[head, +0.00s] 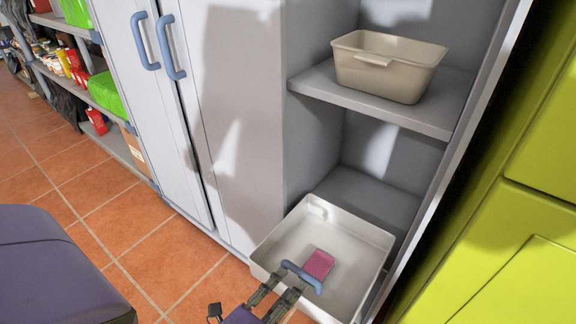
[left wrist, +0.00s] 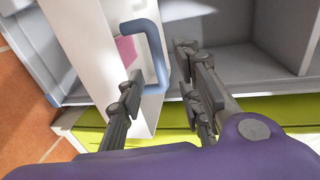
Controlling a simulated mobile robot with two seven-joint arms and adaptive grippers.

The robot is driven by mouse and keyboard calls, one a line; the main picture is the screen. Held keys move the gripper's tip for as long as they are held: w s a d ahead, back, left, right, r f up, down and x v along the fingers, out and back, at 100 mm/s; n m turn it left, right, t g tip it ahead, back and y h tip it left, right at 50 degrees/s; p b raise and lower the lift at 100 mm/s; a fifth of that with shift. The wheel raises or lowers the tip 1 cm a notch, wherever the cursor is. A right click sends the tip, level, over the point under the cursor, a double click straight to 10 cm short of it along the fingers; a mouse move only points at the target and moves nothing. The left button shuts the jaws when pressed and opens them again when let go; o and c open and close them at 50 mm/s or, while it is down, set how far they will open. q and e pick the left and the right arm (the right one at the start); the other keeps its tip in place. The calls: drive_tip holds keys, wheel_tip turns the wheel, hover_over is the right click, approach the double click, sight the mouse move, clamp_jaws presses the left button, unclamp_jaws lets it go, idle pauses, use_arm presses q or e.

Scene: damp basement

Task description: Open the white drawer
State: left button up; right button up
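The white drawer (head: 355,235) sits at the bottom of the grey cabinet and stands pulled out, its inside showing from above. A pink item (head: 317,264) lies in it; it also shows in the left wrist view (left wrist: 127,50). The drawer's blue handle (head: 301,276) is on its front. My left gripper (head: 279,291) is at the handle. In the left wrist view its fingers (left wrist: 161,75) are apart, with the blue handle (left wrist: 154,42) between them and a gap on the right side. My right gripper is not in view.
A beige bin (head: 388,68) stands on the shelf (head: 385,106) above the drawer. Closed cabinet doors with blue handles (head: 158,44) are to the left. A yellow-green cabinet (head: 500,235) is close on the right. Tiled floor (head: 150,235) is clear on the left.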

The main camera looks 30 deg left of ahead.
use_arm(q)
drive_tip(key=s, duration=0.3)
drive_tip(key=s+r, duration=0.1)
drive_tip(key=s, duration=0.1)
drive_tip(key=shift+s+a, duration=0.1)
drive_tip(key=shift+s, duration=0.1)
idle(0.3)
